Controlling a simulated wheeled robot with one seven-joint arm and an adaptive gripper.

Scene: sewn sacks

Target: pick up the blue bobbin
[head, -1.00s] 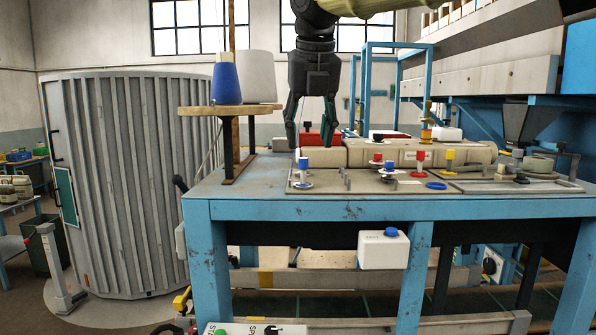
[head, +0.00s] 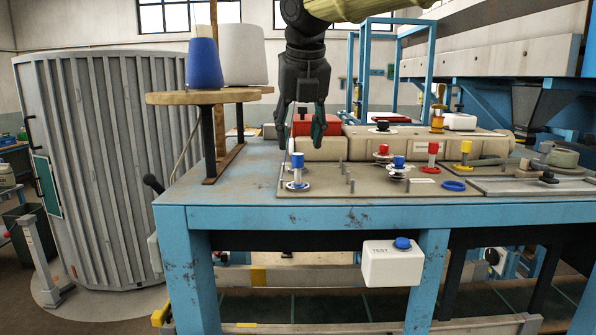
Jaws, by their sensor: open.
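Two small blue-topped bobbins stand on the grey plate (head: 320,180) on the blue table. The left blue bobbin (head: 297,163) stands upright on a pale round base near the plate's left edge. The other blue bobbin (head: 398,162) stands near the plate's middle, with dark and pale discs below it. My gripper (head: 299,147) points down with its fingers apart and nothing between them. In the picture its fingertips are just above the left blue bobbin; the depth between them is hard to tell.
Red bobbins (head: 432,153), a yellow bobbin (head: 466,153) and a blue ring (head: 453,186) are on the plate, with several thin pegs. A beige machine housing (head: 365,146) lies behind. A wooden shelf (head: 170,98) with a large blue thread cone (head: 204,63) stands left.

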